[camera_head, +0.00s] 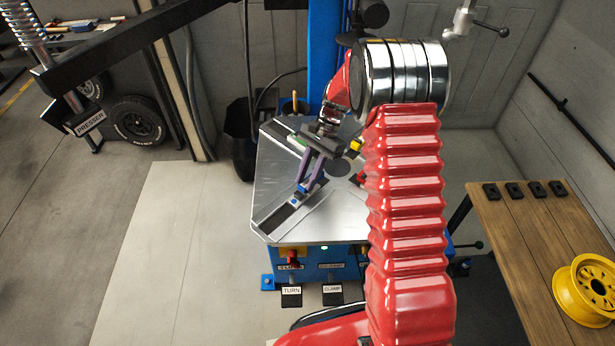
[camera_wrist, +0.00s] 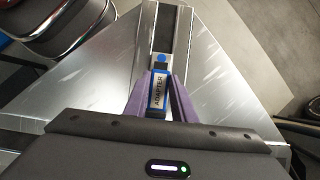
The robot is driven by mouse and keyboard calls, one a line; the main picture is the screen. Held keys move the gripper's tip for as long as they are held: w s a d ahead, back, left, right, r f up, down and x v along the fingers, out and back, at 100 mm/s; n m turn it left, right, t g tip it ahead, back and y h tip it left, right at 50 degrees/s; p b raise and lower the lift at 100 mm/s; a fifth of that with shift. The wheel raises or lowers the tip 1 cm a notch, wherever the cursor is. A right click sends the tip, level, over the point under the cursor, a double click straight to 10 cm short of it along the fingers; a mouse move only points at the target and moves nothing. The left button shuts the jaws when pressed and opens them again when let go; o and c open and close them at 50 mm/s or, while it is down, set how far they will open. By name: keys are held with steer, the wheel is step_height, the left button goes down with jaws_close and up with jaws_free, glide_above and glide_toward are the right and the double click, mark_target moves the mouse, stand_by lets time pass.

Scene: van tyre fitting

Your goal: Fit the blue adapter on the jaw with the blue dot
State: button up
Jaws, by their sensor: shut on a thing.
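The blue adapter (camera_wrist: 158,97), a small blue-edged block labelled ADAPTER, is between the purple fingers of my gripper (camera_wrist: 160,88) in the wrist view. My gripper is shut on it. Just beyond the adapter, the jaw with the blue dot (camera_wrist: 161,58) sits in a dark slot of the metal turntable. In the head view my gripper (camera_head: 306,183) is low over the front-left slot, with the adapter (camera_head: 303,187) at its fingertips and the jaw (camera_head: 294,202) just past it. I cannot tell whether adapter and jaw touch.
The turntable (camera_head: 275,175) has other slots, with yellow (camera_head: 355,146), red and green marks near them. TURN and CLAMP pedals are below. At right, a wooden bench (camera_head: 520,225) holds several black blocks and a yellow rim (camera_head: 588,290). A presser arm hangs at upper left.

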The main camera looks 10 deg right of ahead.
steer(key=shift+f, duration=0.8)
stand_by(0.4)
steer(key=o, duration=1.1)
steer(key=shift+o, duration=0.2)
steer(key=v, duration=1.3)
steer(key=shift+w+r, duration=0.15)
steer(key=shift+r, duration=0.15)
steer(key=shift+d, duration=0.15)
